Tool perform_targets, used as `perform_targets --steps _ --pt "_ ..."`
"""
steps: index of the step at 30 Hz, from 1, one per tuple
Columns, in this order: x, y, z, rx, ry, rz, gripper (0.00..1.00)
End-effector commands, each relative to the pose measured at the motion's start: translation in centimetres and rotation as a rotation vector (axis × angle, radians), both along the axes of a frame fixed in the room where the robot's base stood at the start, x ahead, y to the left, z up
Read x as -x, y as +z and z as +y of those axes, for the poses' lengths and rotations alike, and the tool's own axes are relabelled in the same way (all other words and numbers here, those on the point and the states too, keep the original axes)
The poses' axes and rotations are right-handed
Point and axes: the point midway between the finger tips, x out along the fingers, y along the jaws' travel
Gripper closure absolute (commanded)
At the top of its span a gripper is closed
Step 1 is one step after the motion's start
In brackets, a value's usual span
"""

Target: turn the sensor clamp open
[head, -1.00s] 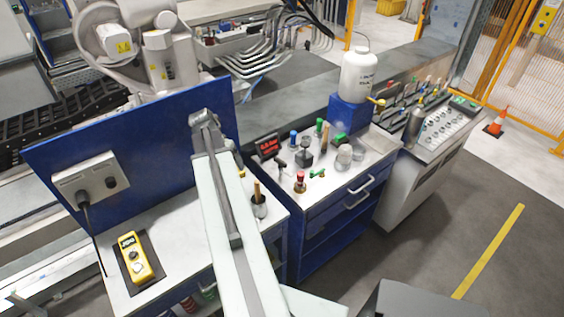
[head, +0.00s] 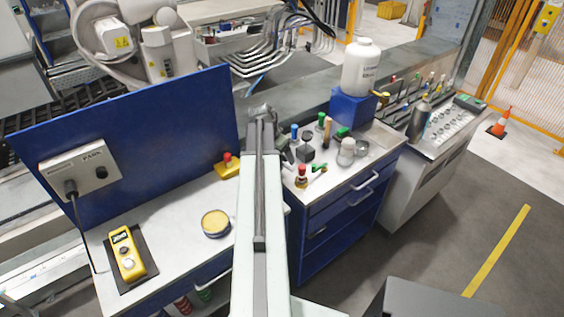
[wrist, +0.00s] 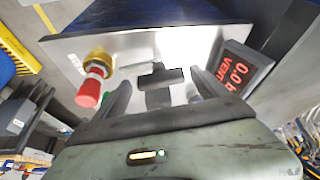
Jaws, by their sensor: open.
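A dark T-shaped handle, which looks like the sensor clamp (wrist: 160,75), stands on a bright metal top in the wrist view. My gripper (wrist: 160,88) is open, with one dark finger on each side of the handle. I see a gap on both sides, and I cannot tell how far the fingers are from it in depth. The handle's lower part is hidden behind my gripper body. In the head view my arm covers this spot, and my fingertips do not show there.
A red-capped brass fitting (wrist: 93,80) stands close left of my gripper, and a display with red digits (wrist: 240,72) close right. In the head view the drawer cabinet (head: 340,205) carries several small fittings, a blue block (head: 352,108) and a white bottle (head: 361,66).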

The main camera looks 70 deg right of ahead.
Motion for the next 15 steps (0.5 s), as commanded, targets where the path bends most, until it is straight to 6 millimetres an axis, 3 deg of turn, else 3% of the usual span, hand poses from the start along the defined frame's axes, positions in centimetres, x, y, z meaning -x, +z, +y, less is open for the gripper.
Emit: perform_targets --steps 1,8,11,15 --pt "0.07 -0.84 -0.22 0.0 0.0 0.0 0.16" --pt "0.15 -0.58 -0.27 0.0 0.0 0.0 0.16" --pt "0.15 -0.56 -0.27 0.0 0.0 0.0 0.39" --pt "0.19 -0.57 -0.26 0.0 0.0 0.001 0.78"
